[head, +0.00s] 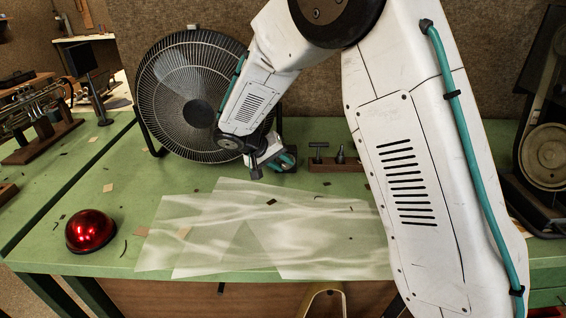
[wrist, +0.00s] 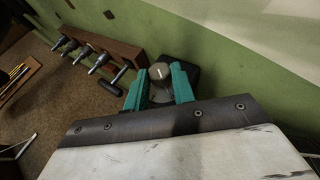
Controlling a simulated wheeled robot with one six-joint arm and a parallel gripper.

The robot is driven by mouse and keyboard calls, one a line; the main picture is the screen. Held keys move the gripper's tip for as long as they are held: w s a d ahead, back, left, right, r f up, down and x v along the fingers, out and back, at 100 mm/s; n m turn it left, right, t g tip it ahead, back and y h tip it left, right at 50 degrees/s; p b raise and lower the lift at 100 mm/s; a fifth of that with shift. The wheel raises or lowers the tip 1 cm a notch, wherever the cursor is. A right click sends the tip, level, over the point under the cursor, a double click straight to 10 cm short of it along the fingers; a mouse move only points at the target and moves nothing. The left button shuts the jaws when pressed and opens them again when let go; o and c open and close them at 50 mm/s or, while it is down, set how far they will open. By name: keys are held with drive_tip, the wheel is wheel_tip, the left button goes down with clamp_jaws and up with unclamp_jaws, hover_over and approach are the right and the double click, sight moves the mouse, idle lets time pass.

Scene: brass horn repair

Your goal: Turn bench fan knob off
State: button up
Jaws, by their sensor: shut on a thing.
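The bench fan (head: 190,95), black with a round wire guard, stands at the back of the green bench in the head view. My gripper (head: 286,160) is at the fan's lower right, low over the bench. In the wrist view my gripper's teal fingers (wrist: 160,88) are shut on the knob (wrist: 160,71), one finger on each side. The knob is round and grey-brown with a pale pointer line on top. A dark base shows beside it. The knob is hidden in the head view.
A wooden tool block (head: 337,166) stands just right of my gripper; it also shows in the wrist view (wrist: 108,46). Pale translucent sheets (head: 270,235) lie across the bench front. A shiny red dome (head: 91,230) sits at the left. Small scraps lie scattered about.

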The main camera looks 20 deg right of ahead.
drive_tip(key=shift+a+f+h, duration=0.1)
drive_tip(key=shift+a+h, duration=0.05)
drive_tip(key=shift+h, duration=0.35)
drive_tip(key=o, duration=1)
drive_tip(key=v, duration=0.7)
drive_tip(key=shift+a+r, duration=0.25)
drive_tip(key=shift+a, duration=0.1)
drive_tip(key=shift+n, duration=0.3)
